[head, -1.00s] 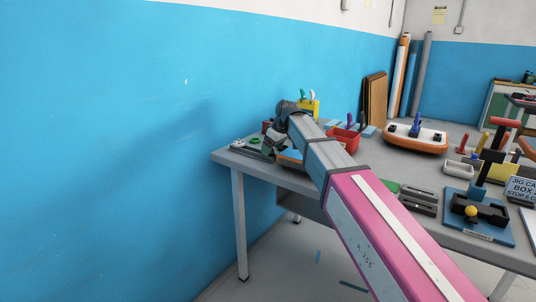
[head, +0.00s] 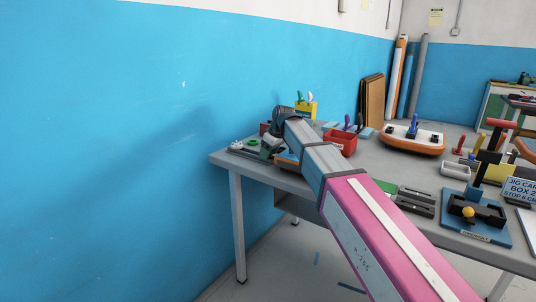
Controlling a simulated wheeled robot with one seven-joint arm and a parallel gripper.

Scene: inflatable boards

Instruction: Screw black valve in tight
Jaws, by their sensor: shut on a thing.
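My gripper (head: 267,150) is at the far left end of the grey table, low over a dark board piece (head: 244,153) with a green ring (head: 253,142) and a small white part (head: 237,145) on it. My gripper looks shut on what seems to be the black valve. The valve is too small and too hidden by my gripper and wrist to make out. Whether it sits flush in its seat cannot be seen. An orange and blue piece (head: 287,161) shows just under my forearm.
A red bin (head: 342,144) and a yellow holder (head: 306,110) with tools stand close behind my wrist. An orange and white boat-like inflatable (head: 413,143) lies farther right. A blue jig (head: 476,230) and dark blocks (head: 415,202) are near the front edge. The blue wall is close on the left.

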